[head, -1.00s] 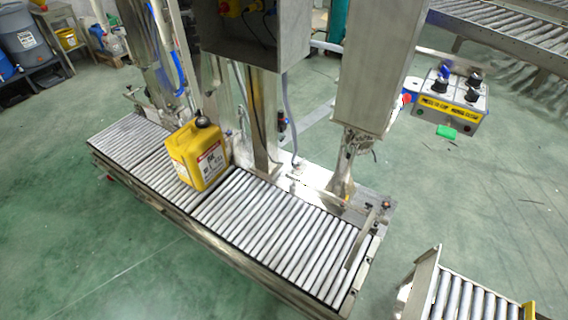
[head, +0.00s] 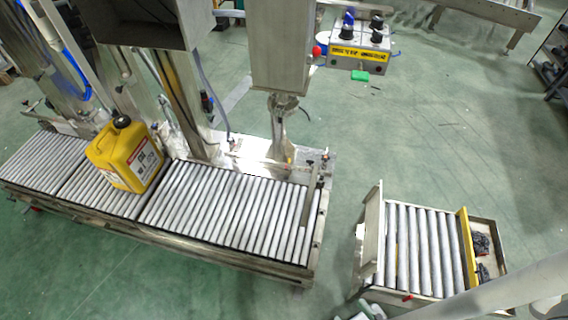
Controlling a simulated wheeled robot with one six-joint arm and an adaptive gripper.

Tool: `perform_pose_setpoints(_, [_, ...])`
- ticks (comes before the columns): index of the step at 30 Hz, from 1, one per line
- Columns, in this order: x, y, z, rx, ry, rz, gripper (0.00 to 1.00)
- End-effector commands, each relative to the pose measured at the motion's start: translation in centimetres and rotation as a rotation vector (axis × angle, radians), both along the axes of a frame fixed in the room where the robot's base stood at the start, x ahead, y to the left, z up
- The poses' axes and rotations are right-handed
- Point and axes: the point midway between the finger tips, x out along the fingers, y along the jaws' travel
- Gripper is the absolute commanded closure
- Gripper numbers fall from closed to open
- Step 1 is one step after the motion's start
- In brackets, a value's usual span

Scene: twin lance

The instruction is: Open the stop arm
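The stop arm appears to be the flat metal bar (head: 309,204) at the right end of the main roller conveyor (head: 225,208). It lies across the end of the rollers, from a pivot near the back edge toward the front. A yellow jerrycan (head: 127,157) with a dark cap stands upright on the rollers, well to the left of the bar. A pale tube, likely part of my arm, crosses the lower right corner. I cannot make out my gripper, and nothing is seen touching the bar.
A short roller conveyor (head: 415,245) stands apart at the right, with an upright metal plate (head: 371,235) and a yellow bar (head: 467,248). A control box (head: 358,42) with knobs is behind. Green floor (head: 335,200) lies clear between the conveyors.

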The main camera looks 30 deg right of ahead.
Motion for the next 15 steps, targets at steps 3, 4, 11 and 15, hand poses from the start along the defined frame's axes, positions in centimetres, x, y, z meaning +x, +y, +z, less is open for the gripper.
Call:
perform_pose_setpoints(3, [1.0, -0.1, -2.1, 0.013, 0.033, -0.014, 0.5])
perform_pose_setpoints(4, [1.3, -0.2, -3.0, 0.018, 0.048, -0.02, 0.5])
perform_pose_setpoints(11, [5.2, -0.9, -11.1, 0.077, 0.204, -0.081, 0.5])
perform_pose_setpoints(15, [7.9, -1.6, -15.7, 0.116, 0.303, -0.124, 0.5])
